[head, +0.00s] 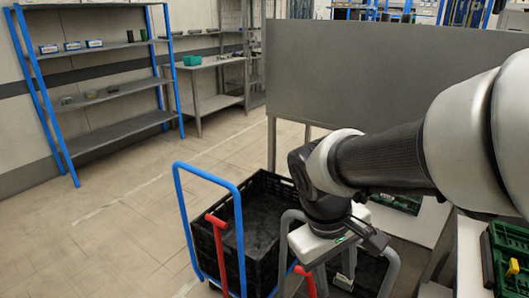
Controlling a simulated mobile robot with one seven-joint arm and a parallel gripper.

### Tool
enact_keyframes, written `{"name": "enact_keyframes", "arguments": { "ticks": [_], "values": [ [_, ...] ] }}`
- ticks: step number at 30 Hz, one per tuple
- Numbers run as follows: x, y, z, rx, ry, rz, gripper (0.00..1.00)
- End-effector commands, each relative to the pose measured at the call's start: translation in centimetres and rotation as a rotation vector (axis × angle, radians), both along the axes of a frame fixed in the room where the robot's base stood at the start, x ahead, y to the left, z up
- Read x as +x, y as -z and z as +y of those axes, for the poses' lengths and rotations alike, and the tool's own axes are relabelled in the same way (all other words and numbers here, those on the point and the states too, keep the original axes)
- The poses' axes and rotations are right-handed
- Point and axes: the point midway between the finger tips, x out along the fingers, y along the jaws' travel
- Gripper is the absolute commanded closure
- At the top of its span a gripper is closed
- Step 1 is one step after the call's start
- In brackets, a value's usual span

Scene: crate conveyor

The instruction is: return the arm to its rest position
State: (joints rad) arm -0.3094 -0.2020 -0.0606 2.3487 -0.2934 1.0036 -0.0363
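My arm (385,160) reaches in from the right edge and bends down at its dark wrist. My gripper (335,262) hangs from the wrist and points down, over the right part of a black crate area. Its pale body shows, but its fingertips are hard to make out against the dark crate and grey tubes. I cannot tell how far apart the fingers are or whether anything is between them.
A black crate (262,188) sits behind a blue trolley handle (207,172) and a red handle (217,222). A grey panel (350,75) stands behind my arm. A green crate (508,240) is at the right edge. Blue-framed shelves (115,90) stand back left; the left floor is clear.

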Motion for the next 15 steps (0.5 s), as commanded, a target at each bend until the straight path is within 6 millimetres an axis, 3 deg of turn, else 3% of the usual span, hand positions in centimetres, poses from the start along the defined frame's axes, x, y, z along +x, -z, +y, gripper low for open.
{"name": "enact_keyframes", "arguments": {
  "ticks": [1, 6, 15],
  "values": [
    [-0.5, -1.5, -0.4, 0.055, 0.063, -0.068, 0.62],
    [-1.8, -4.5, -0.7, 0.186, 0.205, -0.23, 0.62],
    [-3.4, -8.3, -1.1, 0.33, 0.368, -0.452, 0.62]
  ]
}}
